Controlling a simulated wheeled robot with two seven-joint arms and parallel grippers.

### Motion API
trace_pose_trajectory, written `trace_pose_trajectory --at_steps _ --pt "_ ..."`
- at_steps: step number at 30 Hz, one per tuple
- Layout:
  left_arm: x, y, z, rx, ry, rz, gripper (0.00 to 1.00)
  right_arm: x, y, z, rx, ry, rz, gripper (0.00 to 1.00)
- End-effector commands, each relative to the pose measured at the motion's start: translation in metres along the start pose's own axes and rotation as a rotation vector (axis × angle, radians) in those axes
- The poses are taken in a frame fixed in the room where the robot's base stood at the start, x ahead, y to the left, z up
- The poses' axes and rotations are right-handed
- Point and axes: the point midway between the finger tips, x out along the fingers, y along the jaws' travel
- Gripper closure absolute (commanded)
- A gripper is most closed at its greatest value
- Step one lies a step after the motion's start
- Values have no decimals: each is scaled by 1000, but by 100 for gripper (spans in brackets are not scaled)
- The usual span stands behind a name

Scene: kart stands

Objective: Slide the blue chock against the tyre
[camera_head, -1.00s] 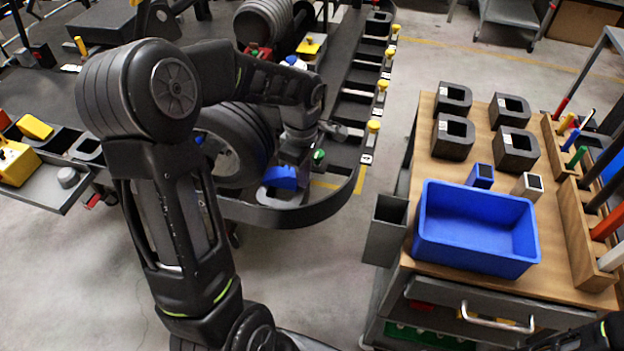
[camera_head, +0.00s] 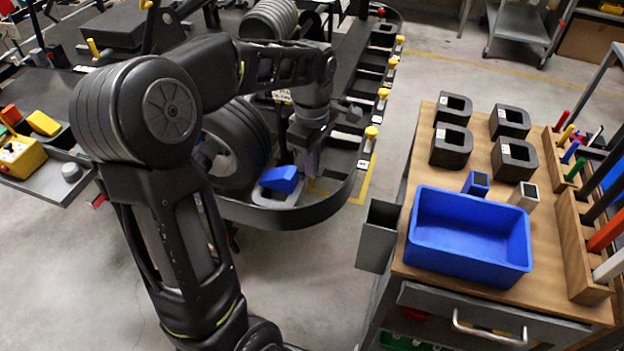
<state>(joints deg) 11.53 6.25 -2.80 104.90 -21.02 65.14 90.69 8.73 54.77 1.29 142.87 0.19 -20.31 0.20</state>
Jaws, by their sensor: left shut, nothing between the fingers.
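The blue chock (camera_head: 280,179) is a small wedge sitting on a light grey holder (camera_head: 268,197) at the rounded front end of the kart stand. The black tyre (camera_head: 245,140) stands just left of and behind it. I cannot tell whether chock and tyre touch. My left gripper (camera_head: 312,170) points down just right of the chock, shut and empty. Whether its fingers touch the chock is unclear. My left arm crosses in front of part of the tyre. My right gripper is not in view.
The stand's raised dark rim (camera_head: 290,216) curves around the front, with yellow-topped posts (camera_head: 371,133) along the right side. A wooden-topped cart (camera_head: 420,180) with a blue bin (camera_head: 470,235) stands to the right. Grey floor separates cart and stand.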

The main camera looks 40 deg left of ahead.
Motion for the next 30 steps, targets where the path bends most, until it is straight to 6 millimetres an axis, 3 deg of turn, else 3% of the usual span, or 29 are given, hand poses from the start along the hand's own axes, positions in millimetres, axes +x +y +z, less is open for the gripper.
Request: trace_pose_trajectory --at_steps 6,17,22,26,28,30 --pt "-29 0 1 1 -1 2 100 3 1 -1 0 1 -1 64" --pt "-34 0 1 1 -1 -1 100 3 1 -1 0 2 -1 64" --pt "-29 0 2 5 -1 -1 86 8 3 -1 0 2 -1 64" --pt "-11 3 8 25 4 -2 75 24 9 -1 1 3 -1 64" --pt "3 6 6 96 35 -7 70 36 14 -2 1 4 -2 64" --pt "4 7 3 235 62 -17 64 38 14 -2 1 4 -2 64"
